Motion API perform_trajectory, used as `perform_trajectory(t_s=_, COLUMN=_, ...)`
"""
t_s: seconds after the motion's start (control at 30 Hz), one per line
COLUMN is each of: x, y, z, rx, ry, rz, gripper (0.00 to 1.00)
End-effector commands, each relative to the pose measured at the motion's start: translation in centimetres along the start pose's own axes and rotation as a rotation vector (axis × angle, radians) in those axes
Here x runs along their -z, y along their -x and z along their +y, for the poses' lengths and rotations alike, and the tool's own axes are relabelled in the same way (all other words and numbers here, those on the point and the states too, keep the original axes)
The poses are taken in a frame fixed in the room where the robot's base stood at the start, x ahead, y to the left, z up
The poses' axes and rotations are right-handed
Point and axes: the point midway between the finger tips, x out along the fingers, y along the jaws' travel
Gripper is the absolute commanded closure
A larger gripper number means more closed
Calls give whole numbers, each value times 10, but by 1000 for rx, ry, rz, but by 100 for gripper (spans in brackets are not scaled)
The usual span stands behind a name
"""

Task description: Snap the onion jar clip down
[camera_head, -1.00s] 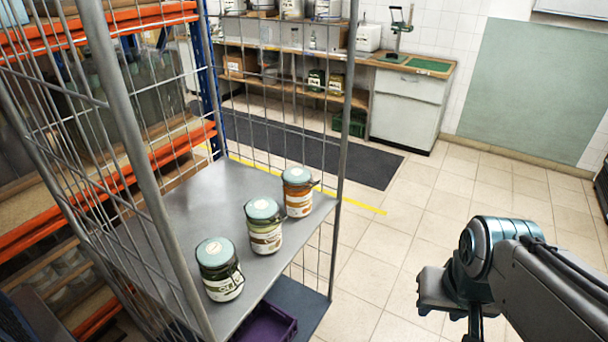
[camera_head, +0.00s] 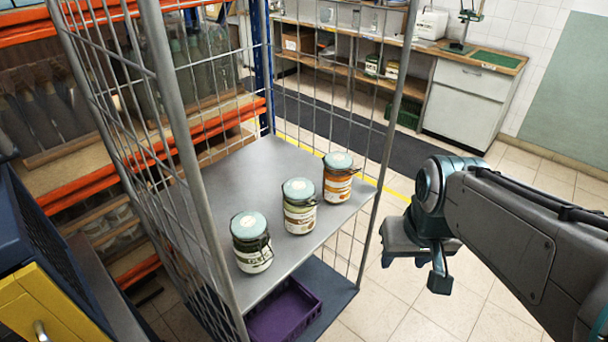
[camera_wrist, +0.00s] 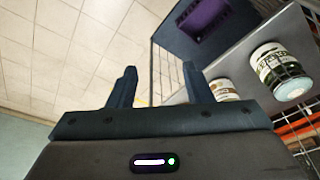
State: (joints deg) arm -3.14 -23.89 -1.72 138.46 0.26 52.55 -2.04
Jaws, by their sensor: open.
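Three clip-top jars with pale green lids stand upright in a row on the cart's grey shelf (camera_head: 272,155): a dark green one (camera_head: 251,243) at left, an olive-and-brown one (camera_head: 299,207) in the middle and an orange one (camera_head: 337,178) at right. Labels are too small to read, so I cannot tell which is the onion jar. Dark wire clips show at their sides, but their position is unclear. My gripper (camera_head: 414,270) is open and empty, outside the cart, right of the jars. In the wrist view its open fingers (camera_wrist: 159,70) are apart from two visible jars.
The wire mesh cart has upright posts (camera_head: 392,130) between my gripper and parts of the shelf. A purple crate (camera_head: 285,312) sits on the lower deck. A yellow-fronted cabinet (camera_head: 35,305) is at lower left. Tiled floor (camera_head: 395,325) is clear at right.

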Motion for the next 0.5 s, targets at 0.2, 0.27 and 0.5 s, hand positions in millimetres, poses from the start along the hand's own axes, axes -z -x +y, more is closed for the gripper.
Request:
perform_trajectory(t_s=0.2, x=83, y=24, z=-24, rx=54, ry=219, rz=-69, gripper=55)
perform_trajectory(t_s=0.27, x=106, y=26, z=-34, rx=66, ry=285, rz=-88, gripper=55)
perform_trajectory(t_s=0.5, x=188, y=21, z=-82, rx=91, ry=560, rz=-158, gripper=55)
